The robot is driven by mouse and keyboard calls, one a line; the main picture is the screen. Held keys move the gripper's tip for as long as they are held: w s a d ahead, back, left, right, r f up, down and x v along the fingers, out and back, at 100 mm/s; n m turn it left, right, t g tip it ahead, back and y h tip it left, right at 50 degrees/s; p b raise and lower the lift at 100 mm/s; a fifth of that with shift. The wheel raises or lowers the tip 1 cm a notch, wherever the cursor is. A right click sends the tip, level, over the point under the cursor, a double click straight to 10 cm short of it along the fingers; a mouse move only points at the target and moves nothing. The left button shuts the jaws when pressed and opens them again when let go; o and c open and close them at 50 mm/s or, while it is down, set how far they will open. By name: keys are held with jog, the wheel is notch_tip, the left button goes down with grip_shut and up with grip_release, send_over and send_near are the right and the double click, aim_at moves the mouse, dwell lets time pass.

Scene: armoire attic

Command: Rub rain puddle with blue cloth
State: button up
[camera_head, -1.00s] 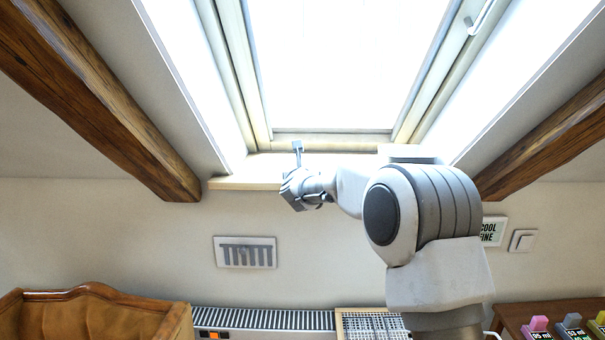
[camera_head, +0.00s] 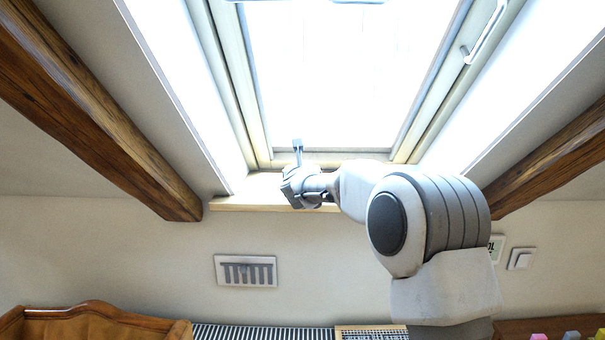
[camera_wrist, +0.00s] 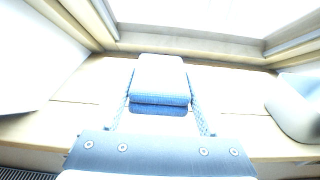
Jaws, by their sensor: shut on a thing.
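My gripper (camera_head: 298,186) is in front of the window at the left part of the sill (camera_head: 240,203). In the wrist view its two fingers (camera_wrist: 160,104) are on either side of a blue cloth (camera_wrist: 160,78), shut on it. The cloth looks like a folded block, very pale on top and bluer on its near side. It is over the pale sill, and I cannot tell whether it touches. In the head view I cannot make out the cloth apart from the gripper. No clear outline of the rain puddle shows; glare washes out the sill.
The bright roof window (camera_head: 345,80) rises behind the sill. Wooden beams (camera_head: 95,120) slope down on both sides. A wall vent (camera_head: 246,271) and a radiator (camera_head: 262,333) are below. A pale rounded shape (camera_wrist: 297,105) is at the right in the wrist view.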

jog(key=shift+r+p, duration=0.85)
jog(key=shift+r, duration=0.65)
jog(key=shift+s, duration=0.1)
